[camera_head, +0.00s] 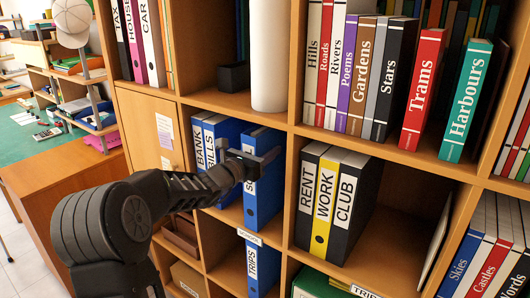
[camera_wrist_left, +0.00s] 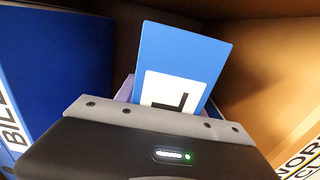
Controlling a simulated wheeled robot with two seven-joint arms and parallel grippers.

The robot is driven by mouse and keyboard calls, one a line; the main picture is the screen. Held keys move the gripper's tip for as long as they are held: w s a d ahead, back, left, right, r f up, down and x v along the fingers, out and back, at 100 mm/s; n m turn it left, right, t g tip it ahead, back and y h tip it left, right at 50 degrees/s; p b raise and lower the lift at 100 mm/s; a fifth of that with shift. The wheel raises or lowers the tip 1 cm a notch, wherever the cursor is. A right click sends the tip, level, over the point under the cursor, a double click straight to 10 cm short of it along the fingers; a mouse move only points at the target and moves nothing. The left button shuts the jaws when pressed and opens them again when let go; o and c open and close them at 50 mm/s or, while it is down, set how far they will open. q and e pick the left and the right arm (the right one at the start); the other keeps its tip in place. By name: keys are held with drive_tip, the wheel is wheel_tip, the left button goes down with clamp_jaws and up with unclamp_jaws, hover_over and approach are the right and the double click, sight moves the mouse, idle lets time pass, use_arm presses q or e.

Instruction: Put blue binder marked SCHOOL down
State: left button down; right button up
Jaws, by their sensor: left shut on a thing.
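The blue binder (camera_head: 263,196) stands upright in a shelf compartment, at its right side. Its white label is mostly covered by my gripper, so I cannot read the whole word. My left gripper (camera_head: 254,163) is shut on the upper part of this binder. In the left wrist view the binder (camera_wrist_left: 188,45) rises beyond the jaws (camera_wrist_left: 160,105), with one black letter on its white label showing. My right gripper is in neither view.
Blue binders marked BANK (camera_head: 197,141) and BILLS (camera_head: 219,135) stand to the left in the same compartment. RENT, WORK and CLUB binders (camera_head: 328,206) fill the left of the neighbouring compartment. A TRIPS binder (camera_head: 262,271) stands below. Wooden dividers and shelf boards bound each space.

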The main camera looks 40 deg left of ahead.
use_arm(q)
drive_tip(key=shift+r, duration=0.15)
drive_tip(key=c, duration=0.7)
unclamp_jaws()
drive_tip(key=shift+f, duration=0.25)
drive_tip(key=shift+r, duration=0.1)
drive_tip(key=shift+r, duration=0.1)
drive_tip(key=shift+s, duration=0.35)
drive_tip(key=s+b, duration=0.2)
drive_tip(key=s, duration=0.9)
drive_tip(key=shift+s+d, duration=0.15)
drive_tip(key=shift+s, duration=0.05)
